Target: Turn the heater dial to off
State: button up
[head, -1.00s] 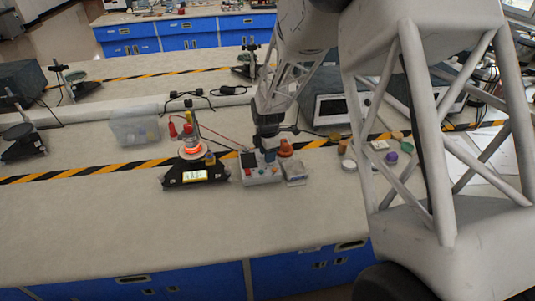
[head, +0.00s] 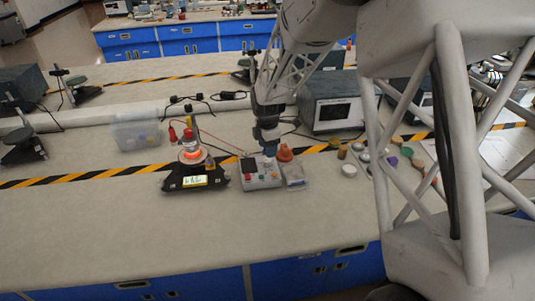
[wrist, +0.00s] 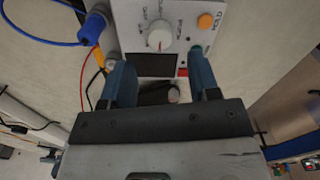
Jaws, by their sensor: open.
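The heater dial is a round white knob with a red pointer line (wrist: 160,36) on the face of a light grey control box (wrist: 125,22) in the wrist view. The pointer faces the lower part of the picture, toward the dark display; I cannot read its setting. My gripper (wrist: 159,58) is open, with its blue fingers apart and the dial just beyond their tips. In the head view my gripper (head: 268,150) is over the back of the control box (head: 262,181), which hides the dial.
An orange button (wrist: 205,20) sits beside the dial. Blue, yellow and red leads run from the box's side. An orange cone-shaped thing (head: 285,153) and a small clear tray (head: 294,174) stand close right of the box. The front bench top (head: 110,230) is clear.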

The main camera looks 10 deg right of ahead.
aim_at(268, 161)
jog(key=shift+r, duration=1.2)
jog(key=shift+s+r, duration=0.3)
jog(key=shift+r, duration=0.1)
jog(key=s+d+r+m+t, duration=0.1)
jog(key=s+r+m, duration=0.45)
jog(key=s, duration=0.35)
jog(key=s+d+r+m, duration=0.1)
jog(key=s+r+m, duration=0.4)
jog(key=s, duration=0.5)
jog(key=s+d+r+m+t, duration=0.15)
jog(key=s+r+m, duration=0.25)
jog(key=s+r, duration=0.4)
jog(key=s+f+m, duration=0.1)
jog(key=s+m, duration=0.5)
jog(key=s, duration=0.6)
jog(key=shift+s+d, duration=0.35)
jog(key=shift+d, duration=0.1)
